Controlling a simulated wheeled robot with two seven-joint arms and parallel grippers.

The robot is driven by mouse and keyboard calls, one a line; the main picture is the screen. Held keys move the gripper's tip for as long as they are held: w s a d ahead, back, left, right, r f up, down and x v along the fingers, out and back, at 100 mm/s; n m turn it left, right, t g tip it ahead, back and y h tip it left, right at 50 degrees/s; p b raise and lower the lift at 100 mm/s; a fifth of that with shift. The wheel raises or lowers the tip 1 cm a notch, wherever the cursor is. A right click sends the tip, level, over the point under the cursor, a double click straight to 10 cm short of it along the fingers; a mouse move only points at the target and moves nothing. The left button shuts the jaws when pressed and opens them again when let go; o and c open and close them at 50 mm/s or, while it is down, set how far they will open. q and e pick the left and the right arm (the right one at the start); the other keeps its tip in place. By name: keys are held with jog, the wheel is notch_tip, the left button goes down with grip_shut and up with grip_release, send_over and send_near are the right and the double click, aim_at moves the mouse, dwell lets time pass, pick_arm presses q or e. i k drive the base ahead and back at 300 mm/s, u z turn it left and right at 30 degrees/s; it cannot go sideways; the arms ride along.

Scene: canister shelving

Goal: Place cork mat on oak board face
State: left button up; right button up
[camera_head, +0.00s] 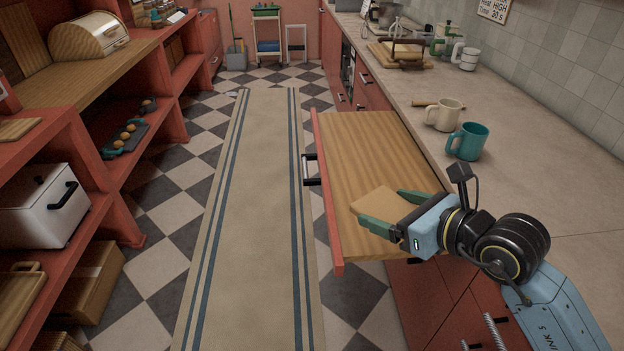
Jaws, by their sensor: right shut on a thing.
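The oak board face (345,145) is the wooden top of a pulled-out red drawer or slide at the right counter. A flat tan cork mat (381,204) is between the green fingers of my right gripper (388,208), over the near part of the board. The gripper is shut on the mat, and the mat looks roughly level. I cannot tell whether it touches the board or is held just above it. My left gripper is not in view.
A teal mug (467,141) and a cream mug (444,115) stand on the counter (545,165) beyond my right gripper. Red shelving (100,180) lines the left. A striped runner (250,190) covers the clear aisle. A black-and-metal handle (311,169) juts from the board's front.

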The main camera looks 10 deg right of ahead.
aim_at(378, 162)
jog(key=z, duration=1.35)
jog(key=k, duration=0.1)
jog(key=u, duration=1.95)
jog(key=i, duration=1.55)
jog(key=z, duration=1.6)
jog(key=i, duration=0.65)
jog(key=z, duration=0.65)
